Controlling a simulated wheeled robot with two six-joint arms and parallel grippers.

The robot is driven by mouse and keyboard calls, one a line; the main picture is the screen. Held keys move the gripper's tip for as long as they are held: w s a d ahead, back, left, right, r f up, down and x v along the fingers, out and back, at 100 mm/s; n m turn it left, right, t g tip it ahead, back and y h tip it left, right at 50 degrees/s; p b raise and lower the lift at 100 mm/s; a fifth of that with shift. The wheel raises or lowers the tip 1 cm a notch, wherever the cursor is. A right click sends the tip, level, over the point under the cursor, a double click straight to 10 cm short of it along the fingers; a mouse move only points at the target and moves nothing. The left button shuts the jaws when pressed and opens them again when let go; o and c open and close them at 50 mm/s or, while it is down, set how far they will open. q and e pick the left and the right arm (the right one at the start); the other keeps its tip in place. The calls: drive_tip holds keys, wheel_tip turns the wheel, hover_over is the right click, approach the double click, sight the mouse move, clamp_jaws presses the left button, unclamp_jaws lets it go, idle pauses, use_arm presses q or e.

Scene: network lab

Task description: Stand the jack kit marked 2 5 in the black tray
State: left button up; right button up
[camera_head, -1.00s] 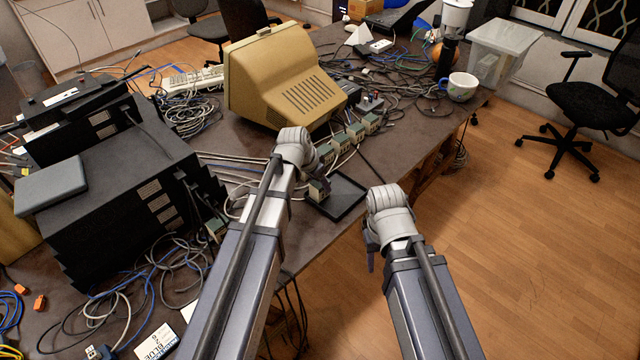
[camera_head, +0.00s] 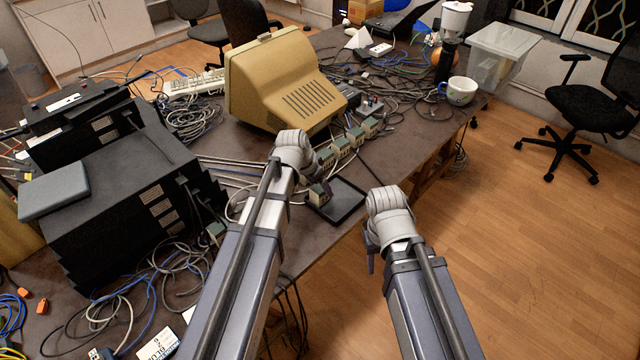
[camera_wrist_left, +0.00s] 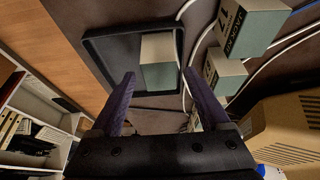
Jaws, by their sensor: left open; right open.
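The black tray (camera_head: 349,206) lies flat near the table's front edge; it also fills the upper middle of the left wrist view (camera_wrist_left: 96,44). A small pale and green-grey jack kit (camera_head: 318,196) is inside the tray at its left side. In the left wrist view that kit (camera_wrist_left: 158,62) sits against the tray wall; its mark is not readable. My left gripper (camera_wrist_left: 163,95) is open, its purple fingers apart and empty, facing the kit with a gap. In the head view its fingers are hidden by the wrist. My right gripper (camera_head: 371,260) hangs open beyond the table edge.
Several similar kits (camera_head: 341,147) stand in a row behind the tray, close to my left gripper. A beige monitor (camera_head: 285,85) and loose cables lie behind them. A stack of black equipment (camera_head: 125,190) stands left.

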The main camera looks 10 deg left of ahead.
use_arm(q)
drive_tip(key=p+v, duration=0.9)
drive_tip(key=v, duration=0.2)
drive_tip(key=s+d+f+n+g+y, duration=0.1)
drive_tip(key=s+d, duration=0.3)
drive_tip(key=s, duration=0.5)
drive_tip(key=s+d+n+g+y, duration=0.2)
drive_tip(key=s+d, duration=0.3)
drive_tip(key=s, duration=0.4)
drive_tip(key=shift+d+f+g+y, duration=0.3)
drive_tip(key=shift+f+g+y, duration=0.1)
drive_tip(key=shift+g, duration=0.1)
